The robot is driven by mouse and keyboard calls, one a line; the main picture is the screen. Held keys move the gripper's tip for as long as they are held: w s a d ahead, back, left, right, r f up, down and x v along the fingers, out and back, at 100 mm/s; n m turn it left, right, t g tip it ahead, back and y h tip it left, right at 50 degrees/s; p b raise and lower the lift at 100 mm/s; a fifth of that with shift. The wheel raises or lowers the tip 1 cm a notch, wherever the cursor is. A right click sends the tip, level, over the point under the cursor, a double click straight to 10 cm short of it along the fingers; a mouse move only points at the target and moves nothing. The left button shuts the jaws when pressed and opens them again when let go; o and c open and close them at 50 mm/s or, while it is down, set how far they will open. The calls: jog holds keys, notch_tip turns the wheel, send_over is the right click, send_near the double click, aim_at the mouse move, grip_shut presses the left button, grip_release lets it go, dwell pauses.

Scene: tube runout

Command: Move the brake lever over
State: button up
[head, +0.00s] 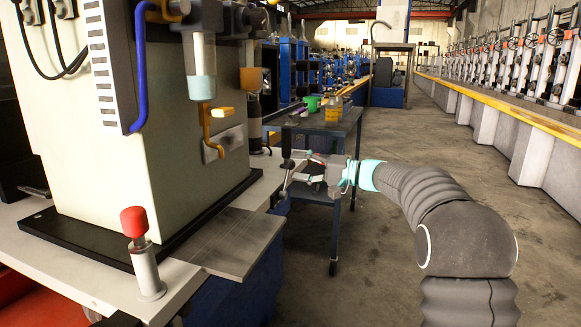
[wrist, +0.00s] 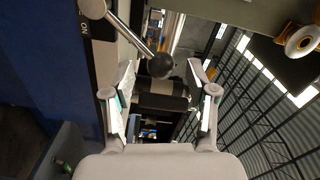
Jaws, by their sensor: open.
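In the wrist view, the brake lever is a bare metal rod with a dark ball knob (wrist: 160,66). It slants down from a pivot at the upper left, beside a dark plate with white lettering that reads ON. My gripper (wrist: 162,80) is open. The knob shows between its two spread fingers, near the tips, and I cannot tell whether either finger touches it. In the head view, my gripper (head: 291,174) reaches in from the right, beside the right end of the machine bench. The lever is hard to make out there.
A cream machine housing (head: 100,130) stands on the bench at left. A red-capped post (head: 140,250) rises at the bench's front. A dark cart (head: 345,128) with bottles stands behind my gripper. The concrete floor to the right is open, up to a long yellow-edged bench (head: 510,115).

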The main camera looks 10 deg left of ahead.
jog(key=v, duration=0.8)
jog(key=shift+d, duration=0.35)
